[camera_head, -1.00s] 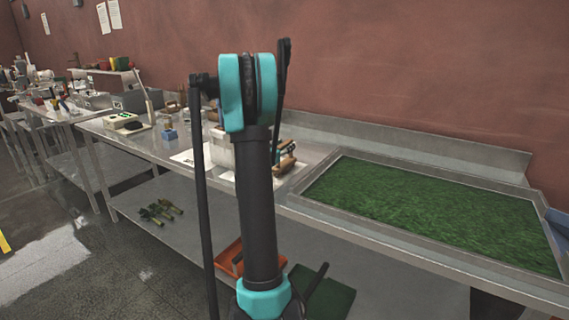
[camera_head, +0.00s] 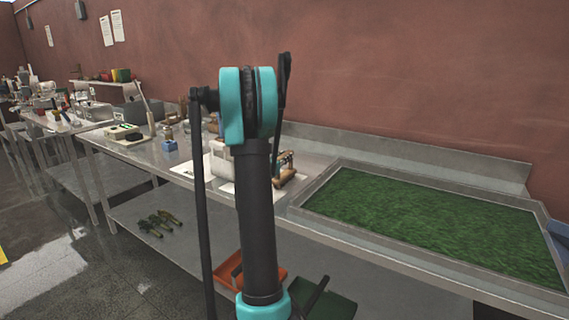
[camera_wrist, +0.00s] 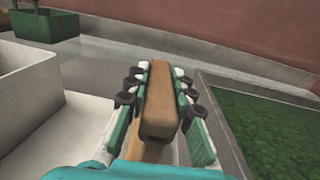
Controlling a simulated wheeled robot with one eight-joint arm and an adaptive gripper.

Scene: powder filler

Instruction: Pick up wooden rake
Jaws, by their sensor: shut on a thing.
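In the wrist view my gripper (camera_wrist: 163,117) is shut on a long wooden piece (camera_wrist: 160,105), which I take to be the wooden rake. The piece lies lengthwise between the two green-padded fingers, its near end toward the camera. A lighter wooden part (camera_wrist: 146,148) shows below it. The rest of the rake is hidden by the gripper. In the head view my arm covers much of the middle, and brown wooden pieces (camera_head: 285,162) show just right of it, above the table; I cannot tell the rake apart there.
A framed tray of green material (camera_head: 430,215) lies right on the metal table (camera_head: 145,148); its green surface also shows in the wrist view (camera_wrist: 270,120). A white container (camera_wrist: 40,100) stands close left of my gripper. The lower shelf holds an orange tray (camera_head: 228,264).

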